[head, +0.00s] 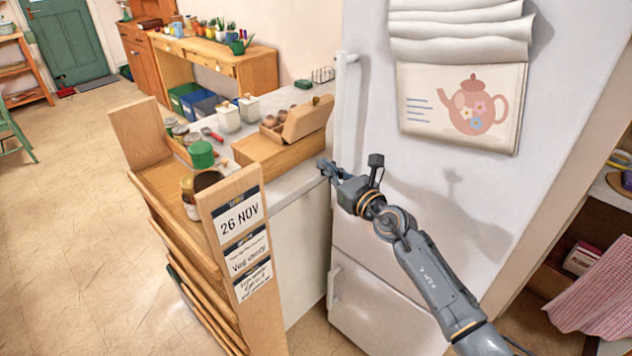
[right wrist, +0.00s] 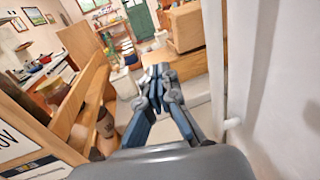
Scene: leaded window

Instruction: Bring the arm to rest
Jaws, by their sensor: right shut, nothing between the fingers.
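My right arm reaches in from the lower right in the head view, in front of the white fridge (head: 390,290). My right gripper (head: 323,164) is shut and empty. It is beside the fridge's upper door handle (head: 346,115), over the right end of the counter. The right wrist view shows the same gripper (right wrist: 157,75) with its fingertips together and nothing between them. The handle stands to its right in that view. I cannot tell whether any finger touches the handle. My left gripper is not in view.
A wooden rack with date labels (head: 239,215) rises at the counter's near left. A teapot calendar (head: 462,105) hangs on the fridge. The floor (head: 60,220) at left is open.

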